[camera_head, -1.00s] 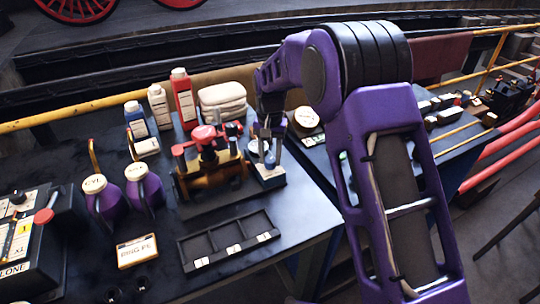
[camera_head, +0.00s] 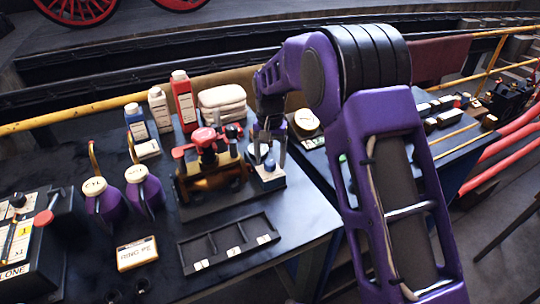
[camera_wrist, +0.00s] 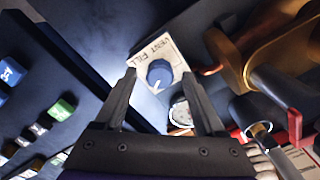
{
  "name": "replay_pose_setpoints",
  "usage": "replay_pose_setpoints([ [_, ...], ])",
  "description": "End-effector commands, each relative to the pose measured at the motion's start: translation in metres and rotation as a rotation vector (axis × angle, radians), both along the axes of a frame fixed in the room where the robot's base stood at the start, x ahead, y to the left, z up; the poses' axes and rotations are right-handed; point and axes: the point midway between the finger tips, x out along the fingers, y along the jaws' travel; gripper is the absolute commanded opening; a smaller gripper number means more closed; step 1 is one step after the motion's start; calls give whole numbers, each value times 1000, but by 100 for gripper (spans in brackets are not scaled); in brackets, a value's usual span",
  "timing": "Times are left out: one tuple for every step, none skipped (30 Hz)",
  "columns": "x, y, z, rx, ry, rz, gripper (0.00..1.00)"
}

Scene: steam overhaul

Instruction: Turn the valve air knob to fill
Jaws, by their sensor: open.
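The valve air knob (camera_wrist: 160,73) is a round blue knob with a white pointer mark, on a pale plate (camera_wrist: 172,50) lettered with FILL and a partly readable VENT. In the wrist view the pointer faces down and slightly left, away from the lettering. My gripper (camera_wrist: 159,77) is open, with one finger on each side of the knob in this view; I cannot tell whether they touch it. In the head view my gripper (camera_head: 268,140) hangs over the small valve block (camera_head: 269,180), and the blue knob (camera_head: 269,164) shows just below the fingers.
A brass valve body (camera_head: 212,180) with red handles stands close left of the block. A black divided tray (camera_head: 228,243) lies in front. Bottles (camera_head: 184,100), purple jugs (camera_head: 145,190) and folded cloths (camera_head: 222,98) stand around. A round gauge (camera_wrist: 181,113) is near the right finger.

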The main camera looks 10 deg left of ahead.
Motion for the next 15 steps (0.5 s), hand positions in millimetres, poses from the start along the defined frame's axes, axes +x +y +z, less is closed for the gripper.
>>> replay_pose_setpoints([
  [0, 0, 1, 0, 0, 0, 72],
  [0, 0, 3, 0, 0, 0, 72],
  [0, 0, 6, 0, -1, 0, 72],
  [0, 0, 9, 1, -1, 0, 72],
  [1, 0, 12, 1, -2, 0, 72],
  [1, 0, 19, 2, -3, 0, 72],
  [1, 0, 24, 1, -3, 0, 72],
  [1, 0, 30, 2, -4, 0, 72],
  [1, 0, 39, 2, -4, 0, 72],
  [1, 0, 47, 2, -5, 0, 72],
  [1, 0, 54, 2, -5, 0, 72],
  [1, 0, 65, 3, -5, 0, 72],
  [1, 0, 72, 2, -4, 0, 72],
  [1, 0, 79, 3, -5, 0, 72],
  [1, 0, 89, 3, -5, 0, 72],
])
